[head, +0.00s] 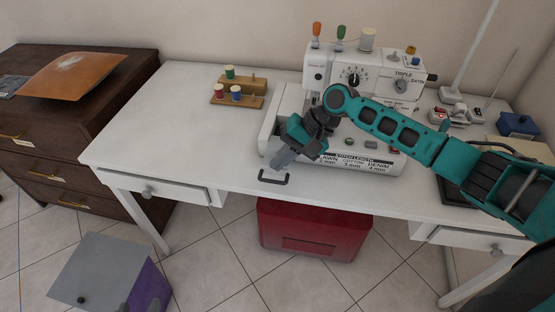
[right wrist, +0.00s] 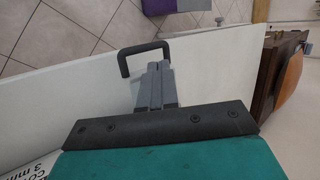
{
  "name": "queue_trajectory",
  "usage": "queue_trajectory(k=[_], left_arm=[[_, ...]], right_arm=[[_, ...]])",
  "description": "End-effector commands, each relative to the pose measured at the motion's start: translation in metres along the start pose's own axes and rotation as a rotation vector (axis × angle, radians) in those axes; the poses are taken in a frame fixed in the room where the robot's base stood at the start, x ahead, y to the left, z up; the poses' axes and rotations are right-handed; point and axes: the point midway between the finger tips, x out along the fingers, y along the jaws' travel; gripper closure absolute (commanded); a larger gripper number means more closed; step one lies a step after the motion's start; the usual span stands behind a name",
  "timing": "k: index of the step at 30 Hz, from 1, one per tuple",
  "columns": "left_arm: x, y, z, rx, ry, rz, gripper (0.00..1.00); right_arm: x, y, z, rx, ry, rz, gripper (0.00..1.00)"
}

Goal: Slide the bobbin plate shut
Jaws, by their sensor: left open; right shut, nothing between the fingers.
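A white sewing machine (head: 315,68) stands on the white table. A dark U-shaped handle (head: 273,178) lies in front of its base, near the table's front edge; I take it as the bobbin plate's handle. The plate itself is hard to tell from the white surface. My right gripper (head: 279,161) is shut and empty, with its grey fingers angled down just behind the handle. In the right wrist view the closed fingers (right wrist: 154,82) point at the handle (right wrist: 121,62), very close to it; I cannot tell whether they touch. My left gripper is not in view.
Thread spools on a wooden rack (head: 252,101) stand left of the machine. A blue box (head: 517,125) and small parts lie at the right. A red box (head: 310,232) sits under the table (head: 160,105). The tabletop's left part is clear.

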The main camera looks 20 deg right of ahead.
Motion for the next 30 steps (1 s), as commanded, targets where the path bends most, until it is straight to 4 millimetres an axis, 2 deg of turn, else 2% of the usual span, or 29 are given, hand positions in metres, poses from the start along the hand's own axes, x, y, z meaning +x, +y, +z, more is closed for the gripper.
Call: queue_trajectory(k=[30], left_arm=[[0.005,0.000,0.007,0.000,0.000,0.000,0.45]], right_arm=[[-0.005,0.001,-0.020,0.000,0.001,0.000,1.00]])
